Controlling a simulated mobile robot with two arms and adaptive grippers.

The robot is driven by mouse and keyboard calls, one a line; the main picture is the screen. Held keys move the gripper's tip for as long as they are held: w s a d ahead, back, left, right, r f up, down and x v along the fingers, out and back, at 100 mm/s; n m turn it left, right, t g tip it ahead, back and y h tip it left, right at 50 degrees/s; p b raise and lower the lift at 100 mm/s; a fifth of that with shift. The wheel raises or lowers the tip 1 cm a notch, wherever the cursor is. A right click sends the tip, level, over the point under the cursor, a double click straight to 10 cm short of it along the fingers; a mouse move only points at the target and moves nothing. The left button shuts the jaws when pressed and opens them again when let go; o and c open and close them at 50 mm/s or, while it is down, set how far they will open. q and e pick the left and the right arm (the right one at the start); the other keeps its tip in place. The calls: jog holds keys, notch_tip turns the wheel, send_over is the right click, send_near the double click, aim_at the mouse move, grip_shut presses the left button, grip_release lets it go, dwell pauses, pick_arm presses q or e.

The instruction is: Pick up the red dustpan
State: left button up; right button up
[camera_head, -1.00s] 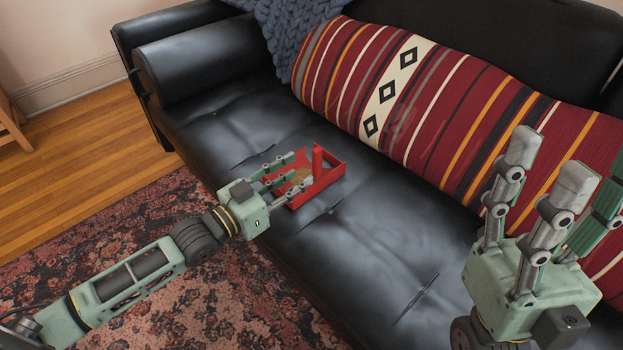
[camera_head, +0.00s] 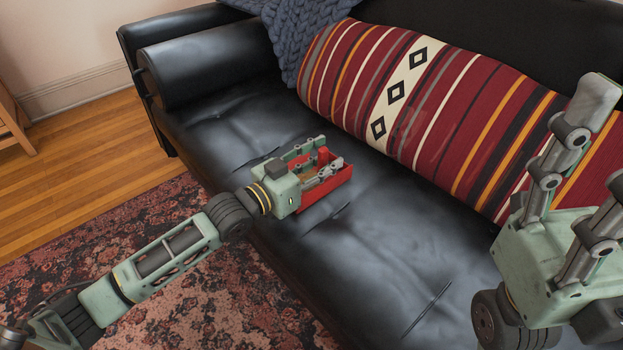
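The red dustpan (camera_head: 328,192) lies on the black sofa seat, left of the striped cushion. Its upright red handle (camera_head: 323,156) shows among the fingers of my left gripper (camera_head: 329,153). The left gripper reaches in low from the left, over the dustpan's tray, with its fingers apart on either side of the handle. Firm contact with the handle cannot be made out. The hand hides the tray's left part. My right gripper (camera_head: 604,150) is at the right edge, raised in front of the sofa, fingers spread and empty. It is partly cut off by the frame.
The black sofa (camera_head: 375,235) has clear seat room right of the dustpan. A long striped cushion (camera_head: 440,110) leans along its back, beside a blue knitted throw (camera_head: 290,35). The left armrest (camera_head: 205,70) stands behind the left hand. A patterned rug (camera_head: 200,300) covers the floor.

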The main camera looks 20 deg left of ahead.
pick_arm(q)
grip_shut()
dwell(0.7)
